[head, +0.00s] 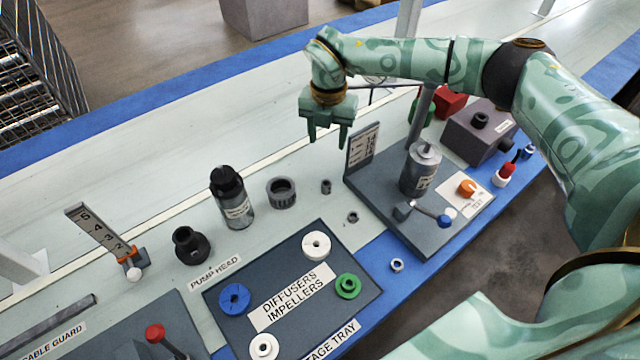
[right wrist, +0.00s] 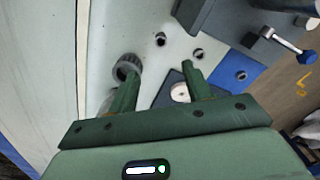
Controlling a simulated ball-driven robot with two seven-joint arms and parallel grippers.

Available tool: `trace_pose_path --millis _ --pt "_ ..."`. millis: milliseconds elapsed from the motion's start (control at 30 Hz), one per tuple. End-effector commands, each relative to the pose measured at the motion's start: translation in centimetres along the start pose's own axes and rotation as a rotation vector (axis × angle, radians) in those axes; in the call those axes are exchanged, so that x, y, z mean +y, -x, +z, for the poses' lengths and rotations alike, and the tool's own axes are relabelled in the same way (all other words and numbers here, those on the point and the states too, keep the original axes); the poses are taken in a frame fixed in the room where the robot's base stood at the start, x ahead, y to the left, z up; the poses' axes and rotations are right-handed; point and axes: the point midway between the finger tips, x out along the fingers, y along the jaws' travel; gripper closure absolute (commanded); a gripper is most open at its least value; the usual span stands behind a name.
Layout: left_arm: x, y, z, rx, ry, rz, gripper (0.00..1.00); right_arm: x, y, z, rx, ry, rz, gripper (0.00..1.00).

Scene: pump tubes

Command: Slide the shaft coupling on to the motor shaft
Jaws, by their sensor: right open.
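A silver motor (head: 421,170) stands upright on a dark grey base plate, its short shaft pointing up at the top. A small dark grey upright cylinder (head: 326,187), which looks like the shaft coupling, stands on the pale table left of the plate. It also shows in the right wrist view (right wrist: 160,40). A similar small dark ring (head: 352,217) lies nearby; I cannot fully tell the two apart by use. My right gripper (head: 328,142) is open and empty, pointing down, well above the table behind the cylinder. My left gripper is not in view.
A threaded grey collar (head: 283,193), a dark bottle (head: 233,198) and a black pump head (head: 191,245) stand to the left. A tray (head: 213,297) with coloured impellers lies in front. An upright label plate (head: 363,147) and a post (head: 421,112) rise beside the motor.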

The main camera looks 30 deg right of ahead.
Motion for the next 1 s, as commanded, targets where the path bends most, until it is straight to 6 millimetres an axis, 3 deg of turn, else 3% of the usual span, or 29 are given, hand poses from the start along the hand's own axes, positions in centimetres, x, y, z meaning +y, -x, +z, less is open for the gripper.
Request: trace_pose_path --millis 200,400,667,800,1000 --pt "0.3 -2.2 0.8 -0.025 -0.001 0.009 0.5 -0.1 -5.6 -0.1 0.007 0.0 -0.007 0.5" --pt "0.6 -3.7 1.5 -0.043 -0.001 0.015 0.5 0.0 -9.7 -0.1 0.005 0.0 -0.005 0.5" --pt "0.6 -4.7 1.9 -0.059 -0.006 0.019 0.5 0.0 -12.0 -0.2 0.004 0.001 -0.004 0.5" --pt "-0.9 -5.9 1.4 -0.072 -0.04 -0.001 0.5 0.0 -14.8 -0.4 0.006 0.001 -0.006 0.5" --pt "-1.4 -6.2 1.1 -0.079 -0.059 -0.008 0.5 0.0 -16.0 -0.4 0.002 -0.001 -0.003 0.5"
